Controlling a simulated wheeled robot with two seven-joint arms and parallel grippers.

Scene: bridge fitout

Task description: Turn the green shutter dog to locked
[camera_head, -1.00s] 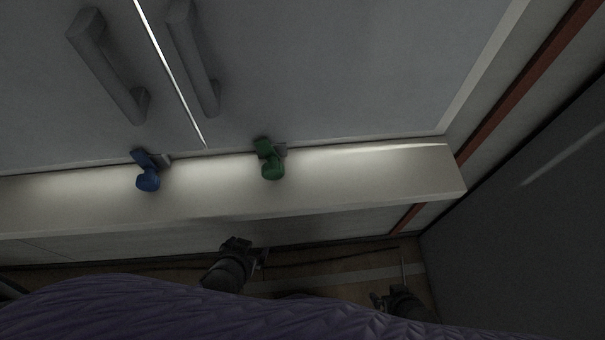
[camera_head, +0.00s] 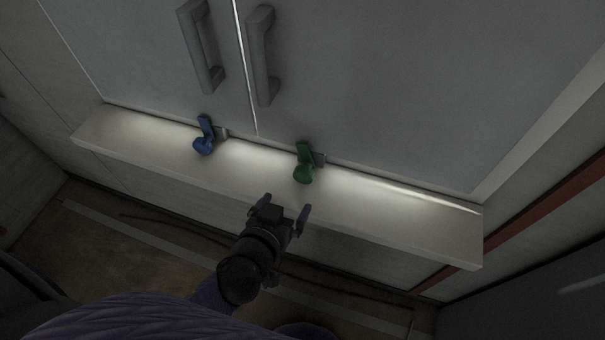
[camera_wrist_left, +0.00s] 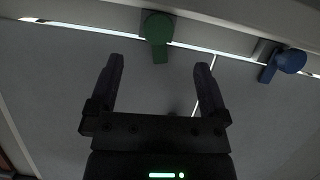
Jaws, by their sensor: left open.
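The green shutter dog (camera_head: 304,165) sits on the cream sill at the foot of the right shutter panel, beside a small grey catch. In the left wrist view the green dog (camera_wrist_left: 157,36) shows ahead of the fingertips, roughly between their lines. My left gripper (camera_head: 283,209) is open and empty, in front of the sill and a little below and left of the green dog, apart from it. Its two dark fingers also show in the left wrist view (camera_wrist_left: 160,75). My right gripper is not in view.
A blue dog (camera_head: 205,138) sits left of the green one and also shows in the left wrist view (camera_wrist_left: 284,63). Two grey handles (camera_head: 260,55) stand out from the panels above. The sill (camera_head: 400,222) is otherwise clear.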

